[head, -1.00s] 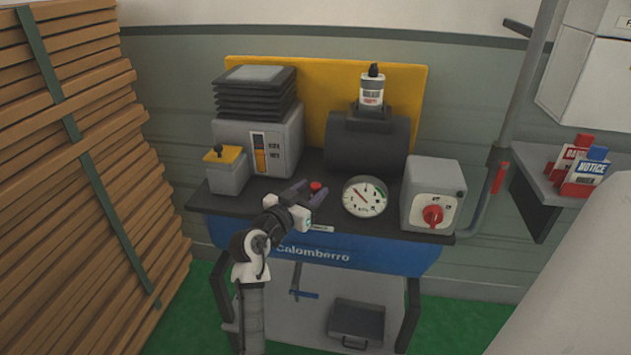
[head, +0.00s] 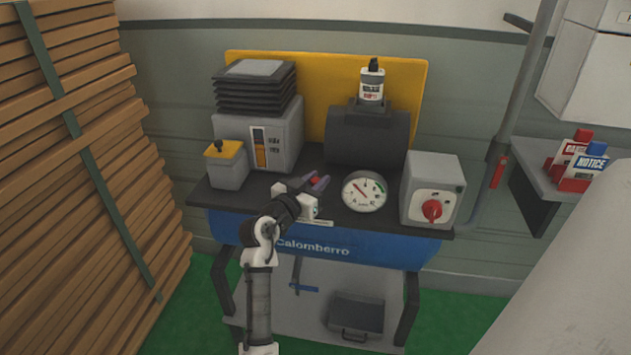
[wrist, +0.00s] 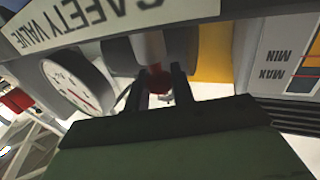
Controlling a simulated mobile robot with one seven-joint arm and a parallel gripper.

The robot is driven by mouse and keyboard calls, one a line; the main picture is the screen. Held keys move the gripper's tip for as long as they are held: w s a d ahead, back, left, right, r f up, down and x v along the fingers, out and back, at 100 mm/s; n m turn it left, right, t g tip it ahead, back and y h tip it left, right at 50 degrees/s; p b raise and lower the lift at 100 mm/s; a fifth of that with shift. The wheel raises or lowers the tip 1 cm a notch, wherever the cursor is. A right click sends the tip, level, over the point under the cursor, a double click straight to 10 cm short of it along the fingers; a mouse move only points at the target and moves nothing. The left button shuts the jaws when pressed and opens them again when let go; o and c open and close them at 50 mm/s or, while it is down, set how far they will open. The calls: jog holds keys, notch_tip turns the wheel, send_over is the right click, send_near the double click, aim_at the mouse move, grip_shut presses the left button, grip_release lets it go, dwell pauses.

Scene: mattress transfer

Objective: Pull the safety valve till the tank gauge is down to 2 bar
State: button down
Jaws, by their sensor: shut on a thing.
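The red safety valve knob (head: 316,180) stands on the compressor's dark top, left of the gauge. My gripper (head: 318,184) is shut on it. In the wrist view the red knob (wrist: 158,80) sits between the two dark fingers of my gripper (wrist: 163,82), and a "SAFETY VALVE" label (wrist: 90,25) shows upside down. The round white tank gauge (head: 363,191) faces me; its red needle slants toward the upper left, and a green mark lies at the upper right. Its numbers are too small to read. The gauge (wrist: 78,88) also shows in the wrist view.
A grey box with a red rotary switch (head: 432,210) stands right of the gauge. A small yellow-topped box (head: 226,165) and a grey unit (head: 258,140) stand at left. A bottle (head: 371,82) tops the dark cylinder (head: 366,138). Stacked planks (head: 70,200) flank the left.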

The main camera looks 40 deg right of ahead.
jog(key=shift+r, duration=0.8)
jog(key=c, duration=1.3)
grip_release()
jog(key=shift+o, duration=0.2)
jog(key=b+v, duration=0.4)
jog(key=v, duration=1)
